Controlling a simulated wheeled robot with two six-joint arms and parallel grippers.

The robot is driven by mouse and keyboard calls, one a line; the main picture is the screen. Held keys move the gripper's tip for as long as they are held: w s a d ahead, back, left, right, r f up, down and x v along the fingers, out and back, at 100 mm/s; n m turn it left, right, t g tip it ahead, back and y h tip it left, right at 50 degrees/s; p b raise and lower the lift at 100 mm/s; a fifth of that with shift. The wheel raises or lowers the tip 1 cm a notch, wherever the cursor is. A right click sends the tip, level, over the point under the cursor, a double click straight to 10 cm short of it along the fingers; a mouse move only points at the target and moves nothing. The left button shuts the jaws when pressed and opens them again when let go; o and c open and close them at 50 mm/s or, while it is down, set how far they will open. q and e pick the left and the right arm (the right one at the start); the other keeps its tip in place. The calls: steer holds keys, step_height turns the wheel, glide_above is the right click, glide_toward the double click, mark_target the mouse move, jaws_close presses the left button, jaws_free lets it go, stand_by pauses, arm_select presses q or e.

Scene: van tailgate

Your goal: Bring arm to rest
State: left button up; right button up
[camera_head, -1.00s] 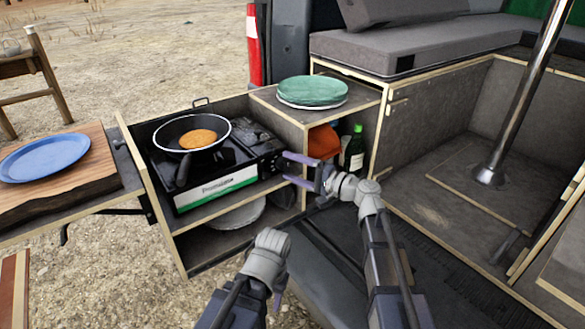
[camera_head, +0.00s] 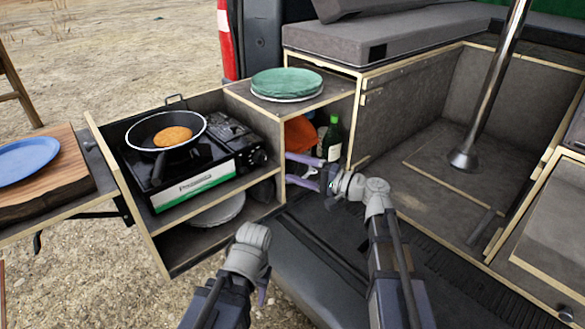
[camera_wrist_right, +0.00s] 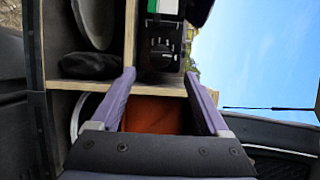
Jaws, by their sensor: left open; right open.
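My right gripper (camera_head: 290,168) is open and empty in the head view, in front of the shelf compartment below the green plates. In the right wrist view its two purple fingers (camera_wrist_right: 158,78) stand apart, with an orange-red item (camera_wrist_right: 152,115) visible beyond the gap. My left gripper (camera_head: 262,290) is lower in the head view, near the bottom middle, pointing down over the ground. Only part of its purple fingers shows behind its wrist, and it holds nothing that I can see.
A stove (camera_head: 190,172) with a frying pan (camera_head: 140,135) stands in the pull-out cabinet at left. Green plates (camera_head: 287,82) sit on the cabinet top. A metal pole (camera_head: 490,90) rises at right.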

steer(key=s+a+f+n+g+h, duration=0.1)
steer(key=s+f+n+g+h, duration=0.2)
steer(key=f, duration=0.4)
steer(key=s+a+f+n+g+h, duration=0.1)
steer(key=s+f+g+h, duration=0.2)
steer(key=s+f, duration=0.35)
steer(key=s+d+f+n+g+h, duration=0.2)
steer(key=s+d+f+g+h, duration=0.1)
steer(key=s+d+f+h, duration=0.7)
steer(key=s+a+r+n+p, duration=0.1)
steer(key=a+r+p, duration=0.2)
steer(key=r+p, duration=0.5)
steer(key=s+a+r+n+p, duration=0.1)
steer(key=a+r+p, duration=0.2)
steer(key=r+p, duration=0.6)
steer(key=s+a+r+n+p, duration=0.2)
steer(key=a+r+p, duration=0.1)
steer(key=r+p, duration=0.5)
steer(key=shift+r+g, duration=0.4)
steer(key=shift+r, duration=0.5)
steer(key=shift+a, duration=0.1)
steer(key=shift+c, duration=0.4)
